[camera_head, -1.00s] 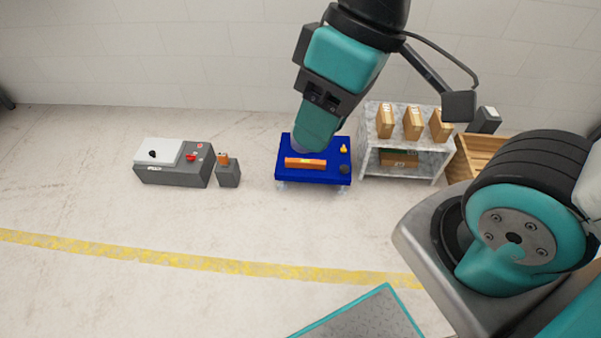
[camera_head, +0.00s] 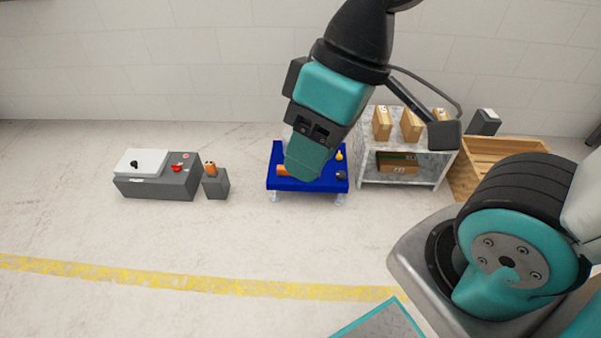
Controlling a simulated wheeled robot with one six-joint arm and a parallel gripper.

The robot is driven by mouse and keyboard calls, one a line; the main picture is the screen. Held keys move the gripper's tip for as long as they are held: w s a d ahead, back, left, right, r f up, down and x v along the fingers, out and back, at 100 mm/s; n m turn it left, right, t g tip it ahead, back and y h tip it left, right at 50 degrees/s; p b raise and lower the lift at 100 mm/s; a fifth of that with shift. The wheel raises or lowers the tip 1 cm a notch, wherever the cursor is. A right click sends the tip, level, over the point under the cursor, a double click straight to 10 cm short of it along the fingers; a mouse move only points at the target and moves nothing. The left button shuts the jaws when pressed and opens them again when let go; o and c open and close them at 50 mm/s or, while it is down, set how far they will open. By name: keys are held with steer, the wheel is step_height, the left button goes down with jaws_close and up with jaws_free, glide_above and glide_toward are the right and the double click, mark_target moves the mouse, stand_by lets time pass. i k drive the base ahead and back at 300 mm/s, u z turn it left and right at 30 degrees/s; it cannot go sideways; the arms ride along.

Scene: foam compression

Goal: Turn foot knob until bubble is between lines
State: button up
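The blue platform (camera_head: 323,186) stands on short pale feet on the floor at the middle of the view. The orange level (camera_head: 282,171) on its top shows only at its left end; the rest, with any bubble and lines, is hidden behind my arm. A yellow knob-like piece (camera_head: 339,155) and a dark round knob (camera_head: 341,175) sit at the platform's right side. My gripper (camera_head: 304,167) is at the low end of the teal arm, in front of the platform's middle in the picture. Its fingertips cannot be made out, and I cannot tell whether it touches anything.
A grey machine (camera_head: 157,190) with a red button and a small dark box (camera_head: 216,186) stand to the left. A shelf (camera_head: 366,140) with cartons and a wooden crate (camera_head: 500,150) stand to the right.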

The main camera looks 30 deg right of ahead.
mark_target(341, 175)
steer(key=z, duration=0.45)
steer(key=i, duration=1.2)
steer(key=u, duration=0.4)
